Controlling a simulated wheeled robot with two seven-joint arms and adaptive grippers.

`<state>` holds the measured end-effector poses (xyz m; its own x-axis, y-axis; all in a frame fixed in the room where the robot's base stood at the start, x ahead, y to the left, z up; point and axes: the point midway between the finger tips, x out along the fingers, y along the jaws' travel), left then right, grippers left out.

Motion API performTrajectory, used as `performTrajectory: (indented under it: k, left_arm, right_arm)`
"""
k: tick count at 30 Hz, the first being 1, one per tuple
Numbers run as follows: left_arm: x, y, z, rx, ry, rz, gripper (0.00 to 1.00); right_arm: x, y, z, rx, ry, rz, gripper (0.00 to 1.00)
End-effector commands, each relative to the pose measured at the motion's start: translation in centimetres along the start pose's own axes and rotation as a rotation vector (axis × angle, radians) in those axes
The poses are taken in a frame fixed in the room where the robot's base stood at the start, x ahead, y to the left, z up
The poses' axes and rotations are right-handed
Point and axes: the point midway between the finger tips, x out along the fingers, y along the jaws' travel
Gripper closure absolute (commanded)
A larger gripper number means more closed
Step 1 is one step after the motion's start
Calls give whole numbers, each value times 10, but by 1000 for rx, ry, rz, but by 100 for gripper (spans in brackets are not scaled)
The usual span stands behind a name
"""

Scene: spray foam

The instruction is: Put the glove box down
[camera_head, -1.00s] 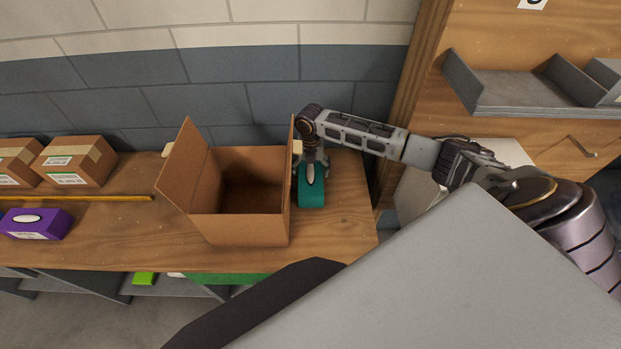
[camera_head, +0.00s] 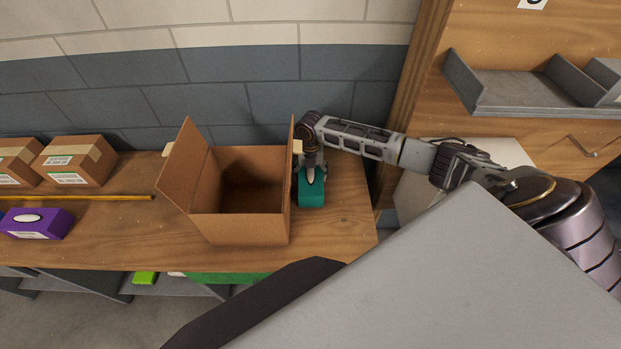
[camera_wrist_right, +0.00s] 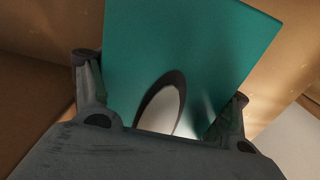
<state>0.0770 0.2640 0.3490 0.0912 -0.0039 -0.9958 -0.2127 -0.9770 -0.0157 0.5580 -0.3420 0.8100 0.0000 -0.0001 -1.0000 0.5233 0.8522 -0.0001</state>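My left gripper is not in view.
A purple glove box (camera_head: 38,224), closed cartons (camera_head: 75,161) and a yellow strip (camera_head: 95,198) lie further left. The wooden table (camera_head: 345,222) is bare right of the teal box.

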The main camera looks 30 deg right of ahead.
Motion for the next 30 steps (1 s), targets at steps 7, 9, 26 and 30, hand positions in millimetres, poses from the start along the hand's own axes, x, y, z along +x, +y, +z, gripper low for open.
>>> performTrajectory:
  k: [7, 9, 26, 30]
  left_arm:
    - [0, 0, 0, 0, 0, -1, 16]
    - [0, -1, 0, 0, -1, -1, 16]
    - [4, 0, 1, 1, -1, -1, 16]
    - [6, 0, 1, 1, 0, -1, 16]
  right_arm:
    - [-1, 0, 1, 0, -1, 0, 63]
    - [-1, 0, 1, 0, -1, 0, 63]
    - [-36, 1, 2, 0, -4, 3, 64]
    - [-35, -17, 1, 3, 0, -1, 64]
